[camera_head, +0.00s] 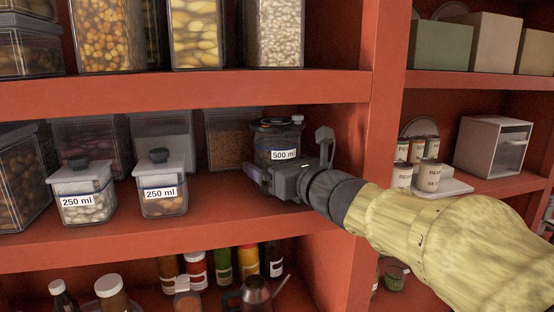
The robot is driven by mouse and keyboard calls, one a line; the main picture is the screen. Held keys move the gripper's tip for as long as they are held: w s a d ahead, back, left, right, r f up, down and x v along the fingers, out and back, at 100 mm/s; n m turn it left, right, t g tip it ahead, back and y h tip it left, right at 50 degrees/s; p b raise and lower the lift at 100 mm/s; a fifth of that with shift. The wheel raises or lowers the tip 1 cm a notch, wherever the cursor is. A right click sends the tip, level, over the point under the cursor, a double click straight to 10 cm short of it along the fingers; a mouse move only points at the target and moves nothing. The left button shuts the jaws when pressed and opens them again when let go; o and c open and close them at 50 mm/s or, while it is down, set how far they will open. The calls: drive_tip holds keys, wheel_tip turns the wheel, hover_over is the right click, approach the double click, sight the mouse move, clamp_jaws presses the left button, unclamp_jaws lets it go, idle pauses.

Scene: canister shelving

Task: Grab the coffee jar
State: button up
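A dark-filled clear jar (272,143) with a dark lid and a "500 ml" label stands upright on the middle red shelf, near the right-hand upright. It is likely the coffee jar, though no label names coffee. My gripper (289,158) reaches in from the right in front of it. One finger shows to the right of the jar, with a visible gap; the other is low at the jar's left front. The fingers look spread apart. The gripper body hides the lower part of the jar, and I cannot tell whether either finger touches it.
Two small "250 ml" jars (83,194) (163,189) stand left on the same shelf. A brown-filled container (232,138) is behind the dark jar. The red upright (375,120) is close at right. Bare shelf (225,212) lies in front. Bottles fill the shelf below.

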drive_tip(key=shift+s, duration=0.15)
drive_tip(key=c, duration=1.1)
drive_tip(key=shift+r, duration=0.15)
drive_tip(key=shift+c, duration=0.8)
